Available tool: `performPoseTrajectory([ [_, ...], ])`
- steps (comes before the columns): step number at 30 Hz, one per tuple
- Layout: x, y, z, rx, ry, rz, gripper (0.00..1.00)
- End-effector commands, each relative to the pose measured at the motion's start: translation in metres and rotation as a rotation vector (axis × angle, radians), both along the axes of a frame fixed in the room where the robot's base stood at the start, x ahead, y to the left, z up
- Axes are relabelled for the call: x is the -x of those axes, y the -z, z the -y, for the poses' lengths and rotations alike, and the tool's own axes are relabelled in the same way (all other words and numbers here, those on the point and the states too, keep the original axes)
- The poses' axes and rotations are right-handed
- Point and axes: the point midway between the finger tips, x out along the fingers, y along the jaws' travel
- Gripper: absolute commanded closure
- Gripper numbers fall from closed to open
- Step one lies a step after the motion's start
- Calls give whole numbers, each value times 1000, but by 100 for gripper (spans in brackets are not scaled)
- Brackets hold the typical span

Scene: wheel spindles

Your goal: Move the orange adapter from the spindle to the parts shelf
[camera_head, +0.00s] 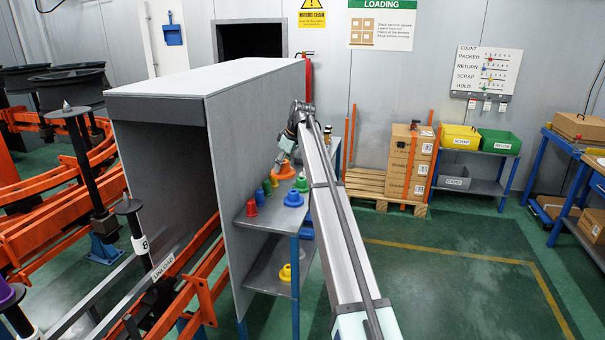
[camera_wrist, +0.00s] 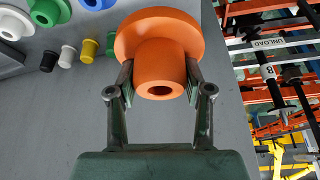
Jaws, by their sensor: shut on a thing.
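The orange adapter (camera_wrist: 160,62) is a flanged ring with a narrower hollow neck. My gripper (camera_wrist: 160,85) is shut on its neck in the wrist view, one finger on each side. In the head view the orange adapter (camera_head: 285,171) is at the end of my arm, at my gripper (camera_head: 287,152), by the upper board of the parts shelf (camera_head: 262,222). I cannot tell whether the adapter touches the board. The spindles, such as the one marked 8 (camera_head: 136,228), stand at the left.
Red, green, blue and yellow adapters stand on the upper shelf board; a yellow adapter (camera_head: 285,273) is on the lower board. The grey tunnel housing (camera_head: 220,85) rises beside the shelf. The wrist view also shows a white adapter (camera_wrist: 13,22). The green floor (camera_head: 450,285) at right is clear.

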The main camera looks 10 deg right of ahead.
Motion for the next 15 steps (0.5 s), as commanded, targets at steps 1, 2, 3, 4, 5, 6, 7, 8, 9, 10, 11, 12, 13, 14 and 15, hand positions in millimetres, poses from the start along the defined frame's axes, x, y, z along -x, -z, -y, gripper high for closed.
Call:
performPoseTrajectory([
  [1, -5, 0, 0, -1, -11, 1, 89],
  [2, -5, 2, 0, -1, -16, 1, 89],
  [3, -5, 5, 0, -2, -20, 1, 89],
  [4, -5, 9, 0, -2, -21, 0, 89],
  [5, -4, 14, 0, -3, -22, 0, 89],
  [6, -4, 23, 0, -2, -22, -1, 89],
  [7, -3, 29, 0, -2, -22, -1, 89],
  [8, -3, 36, 0, -1, -21, 0, 89],
  [9, -3, 46, 0, -2, -21, -1, 89],
  [10, -3, 53, 0, -2, -21, -1, 89],
  [11, -3, 60, 0, -1, -21, 0, 89],
  [12, -3, 70, 0, -2, -21, -1, 89],
  [13, -3, 77, 0, -2, -20, -1, 89],
  [14, -3, 84, 0, -2, -20, 0, 89],
  [15, -3, 94, 0, -2, -20, 0, 89],
])
